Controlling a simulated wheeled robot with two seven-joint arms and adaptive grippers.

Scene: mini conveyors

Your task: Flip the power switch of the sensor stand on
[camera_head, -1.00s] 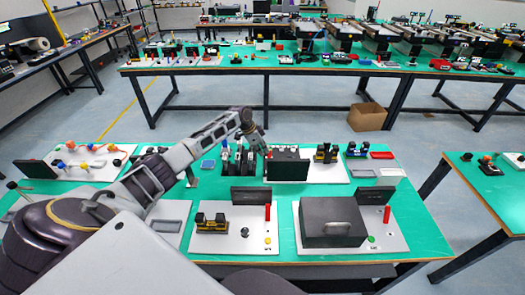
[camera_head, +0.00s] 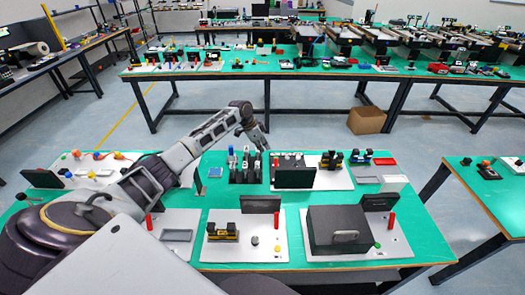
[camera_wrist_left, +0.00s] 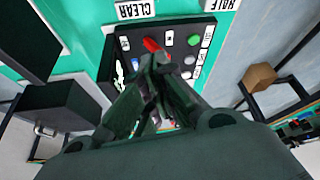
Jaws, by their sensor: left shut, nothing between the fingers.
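In the left wrist view, a dark control box (camera_wrist_left: 118,50) carries a red lever switch (camera_wrist_left: 151,45), with green, blue and pale buttons around it. Small white labels sit beside the controls. My left gripper (camera_wrist_left: 160,68) is shut and empty, its fingertips right over this panel beside the red lever. The fingers hide the panel's lower part, and I cannot tell whether they touch it. In the head view my left gripper (camera_head: 262,146) points down at the far side of the near table, by a black rack (camera_head: 245,171) with several upright items. My right gripper is not in view.
Plates reading CLEAR (camera_wrist_left: 135,10) and HALF (camera_wrist_left: 221,4) lie near the panel. On the near table stand a dark upright panel (camera_head: 295,178), a large dark box (camera_head: 335,229) and several small devices. A cardboard box (camera_head: 367,119) is on the floor behind.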

